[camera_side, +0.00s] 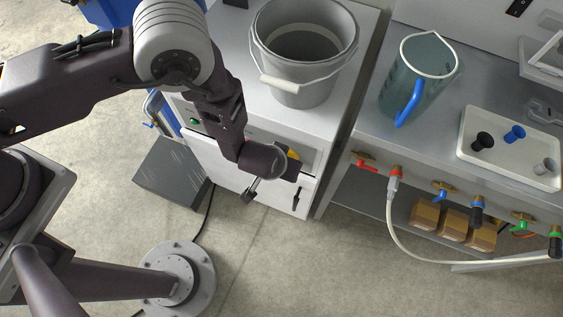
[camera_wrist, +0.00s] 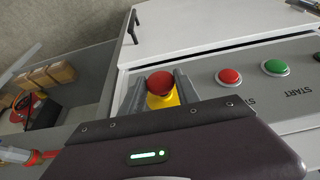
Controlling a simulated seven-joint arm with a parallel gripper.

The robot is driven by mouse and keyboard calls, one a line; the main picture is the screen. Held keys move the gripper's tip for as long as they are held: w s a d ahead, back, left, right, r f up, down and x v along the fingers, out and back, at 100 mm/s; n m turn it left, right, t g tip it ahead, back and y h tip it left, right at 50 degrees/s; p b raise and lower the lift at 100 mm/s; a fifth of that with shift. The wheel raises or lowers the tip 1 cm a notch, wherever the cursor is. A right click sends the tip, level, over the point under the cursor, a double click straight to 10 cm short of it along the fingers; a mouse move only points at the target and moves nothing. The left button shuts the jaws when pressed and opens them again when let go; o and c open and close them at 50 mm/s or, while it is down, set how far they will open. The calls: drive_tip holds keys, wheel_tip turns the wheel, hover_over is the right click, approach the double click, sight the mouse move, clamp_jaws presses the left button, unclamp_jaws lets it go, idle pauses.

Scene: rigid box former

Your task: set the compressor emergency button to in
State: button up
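The emergency button has a red mushroom head (camera_wrist: 160,83) on a yellow base (camera_wrist: 163,99), set in the grey front panel of the white cabinet. In the side view only a bit of yellow (camera_side: 293,155) shows beside my gripper, and the red head is hidden. My gripper (camera_wrist: 158,90) is in front of the panel, its two grey fingers apart, one on each side of the button in the wrist view. I cannot tell whether the fingers touch the button, or whether it is in or out.
On the same panel are a red button (camera_wrist: 229,77) and a green START button (camera_wrist: 275,67). A grey bucket (camera_side: 302,98) stands on the cabinet. A workbench with a blue-handled jug (camera_side: 418,75), tray (camera_side: 468,148) and valves is to the right.

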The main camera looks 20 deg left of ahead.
clamp_jaws()
drive_tip(key=shift+w, duration=0.5)
drive_tip(key=o, duration=0.6)
unclamp_jaws()
drive_tip(key=shift+c, duration=0.2)
drive_tip(key=v, duration=0.7)
